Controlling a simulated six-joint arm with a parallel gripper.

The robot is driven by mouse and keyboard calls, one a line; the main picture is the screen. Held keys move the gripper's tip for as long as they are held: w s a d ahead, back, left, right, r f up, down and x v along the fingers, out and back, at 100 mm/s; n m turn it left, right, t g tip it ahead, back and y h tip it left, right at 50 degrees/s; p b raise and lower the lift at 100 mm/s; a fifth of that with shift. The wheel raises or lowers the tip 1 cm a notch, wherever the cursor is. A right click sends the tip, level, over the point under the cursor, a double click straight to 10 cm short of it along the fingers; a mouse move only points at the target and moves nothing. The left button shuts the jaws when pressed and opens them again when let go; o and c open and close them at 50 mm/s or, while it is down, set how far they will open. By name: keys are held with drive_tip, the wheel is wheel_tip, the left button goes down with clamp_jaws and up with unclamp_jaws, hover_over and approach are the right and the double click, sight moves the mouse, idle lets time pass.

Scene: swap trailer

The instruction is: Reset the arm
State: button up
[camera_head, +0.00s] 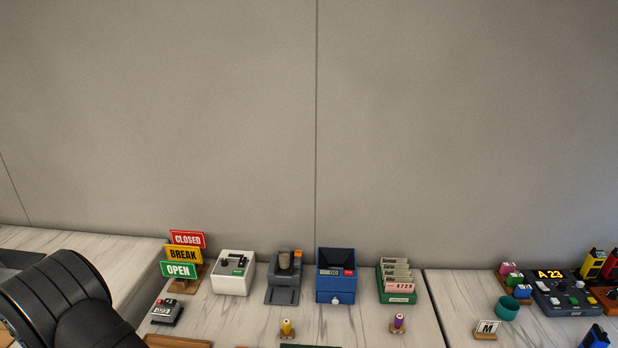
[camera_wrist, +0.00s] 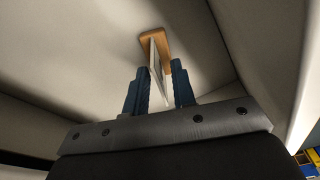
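My gripper (camera_wrist: 160,76) shows in the wrist view with two teal fingers pointing up the picture. A thin white card on a wooden foot (camera_wrist: 155,42) stands between the fingers, with the foot beyond the fingertips. Only plain grey surfaces lie behind it, and no support shows under it, so it appears held. The card sits at a slant, and its contact with each finger is hard to make out. In the head view a black part of my arm (camera_head: 62,300) fills the lower left corner. My gripper is outside that view.
Signs (camera_head: 183,254), a white box (camera_head: 233,272), a grey device (camera_head: 284,277), a blue box (camera_head: 336,275) and a green card holder (camera_head: 397,284) line the counter. A sign marked M (camera_head: 487,328), a teal cup (camera_head: 507,308) and a display panel (camera_head: 562,295) stand at right.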

wheel_tip(320, 180, up, 12)
drive_tip(key=d, duration=0.2)
drive_tip(key=f, duration=0.4)
drive_tip(key=a+f, duration=0.1)
drive_tip(key=f, duration=0.3)
drive_tip(key=a+f, duration=0.1)
drive_tip(key=f, duration=0.3)
wheel_tip(320, 180, up, 4)
drive_tip(key=shift+r, duration=0.25)
drive_tip(key=w+d+r, duration=0.7)
drive_tip(key=d+r, duration=0.1)
drive_tip(key=d, duration=0.2)
wheel_tip(320, 180, up, 13)
drive_tip(key=shift+a+r, duration=0.15)
drive_tip(key=shift+a, duration=0.15)
idle(0.4)
